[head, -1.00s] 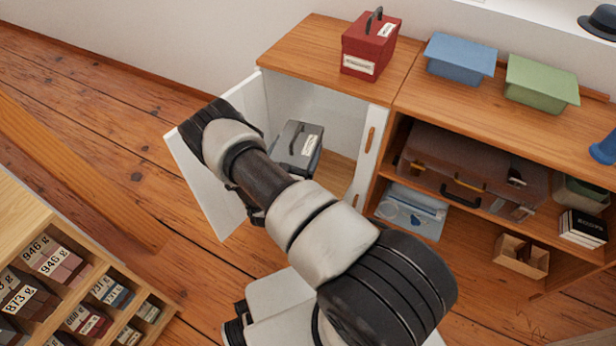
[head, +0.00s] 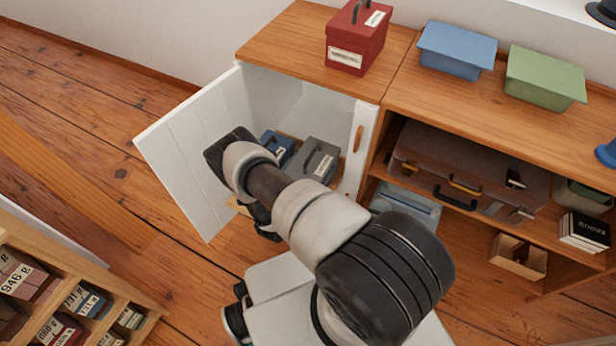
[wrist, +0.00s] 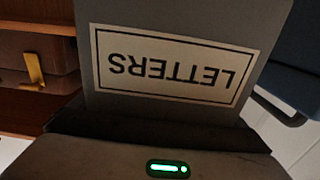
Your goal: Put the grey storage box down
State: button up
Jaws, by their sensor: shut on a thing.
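The grey storage box (head: 316,158) is inside the open white cabinet, near its right wall and to the right of a blue box (head: 281,143). It has a handle and a label on top. In the wrist view the grey box (wrist: 183,14) fills the middle, its LETTERS label upside down. My gripper (wrist: 160,128) is shut on it at the near side. In the head view my arm hides the jaws and the lower part of the box. I cannot tell whether its base touches the cabinet floor.
The cabinet door (head: 190,145) stands open at the left. A red box (head: 352,50) sits on the cabinet top. Shelves with a brown suitcase (head: 465,165) adjoin on the right. A wooden rack (head: 60,240) of small boxes stands at lower left.

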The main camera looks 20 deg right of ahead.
jog(key=shift+w+f+b, duration=0.1)
jog(key=shift+f+b, duration=0.8)
jog(key=shift+f, duration=1.6)
jog(key=shift+f, duration=0.25)
jog(key=o, duration=1.3)
jog(key=shift+o, duration=0.2)
jog(key=shift+r, duration=0.15)
